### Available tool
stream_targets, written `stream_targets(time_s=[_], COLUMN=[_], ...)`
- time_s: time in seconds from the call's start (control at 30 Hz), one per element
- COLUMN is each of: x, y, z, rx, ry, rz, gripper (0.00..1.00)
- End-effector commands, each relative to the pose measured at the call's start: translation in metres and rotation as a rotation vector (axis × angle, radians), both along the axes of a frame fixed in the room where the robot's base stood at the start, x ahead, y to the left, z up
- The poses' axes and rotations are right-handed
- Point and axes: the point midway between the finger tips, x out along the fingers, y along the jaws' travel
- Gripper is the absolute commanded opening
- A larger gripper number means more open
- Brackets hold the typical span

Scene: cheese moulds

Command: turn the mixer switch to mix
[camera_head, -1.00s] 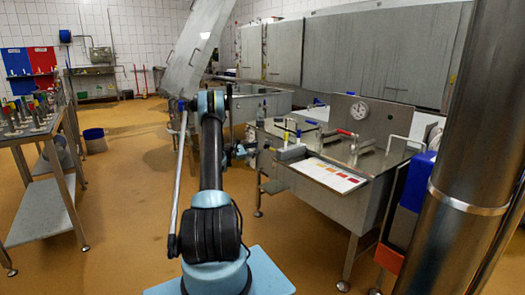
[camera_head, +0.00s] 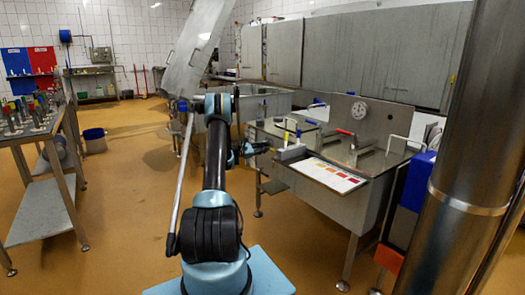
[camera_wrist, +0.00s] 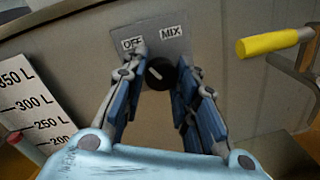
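The mixer switch (camera_wrist: 160,74) is a round black knob with a white mark on a grey plate, in the wrist view. Labels OFF (camera_wrist: 132,43) and MIX (camera_wrist: 171,31) sit above it, OFF on the left and MIX on the right. The white mark appears to lean up and left, towards OFF. My gripper (camera_wrist: 161,82) is open, with one blue-padded finger on each side of the knob. A gap shows between the knob and the fingers; contact is unclear. In the head view my gripper (camera_head: 250,149) is beside the steel vat; the switch cannot be made out there.
A yellow handle (camera_wrist: 268,42) juts out at the upper right of the wrist view. A litre scale (camera_wrist: 30,105) stands at the left. In the head view the vat (camera_head: 335,200) carries a colour chart (camera_head: 328,174) and dial (camera_head: 360,109).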

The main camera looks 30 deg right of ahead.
Motion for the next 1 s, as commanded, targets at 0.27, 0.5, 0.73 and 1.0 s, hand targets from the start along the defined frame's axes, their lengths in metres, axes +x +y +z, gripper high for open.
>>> stream_targets(time_s=[0.27,0.5,0.73,1.0], x=[-0.0004,-0.0005,-0.0009,-0.0011], y=[0.0000,0.0000,0.0001,0.0001], z=[-0.0002,0.0000,0.0004,0.0002], rx=[0.002,0.011,0.026,0.046], ry=[-0.019,-0.125,-0.315,-0.573], rz=[-0.001,-0.001,-0.002,-0.002], gripper=[0.03,0.03,0.03,0.03])
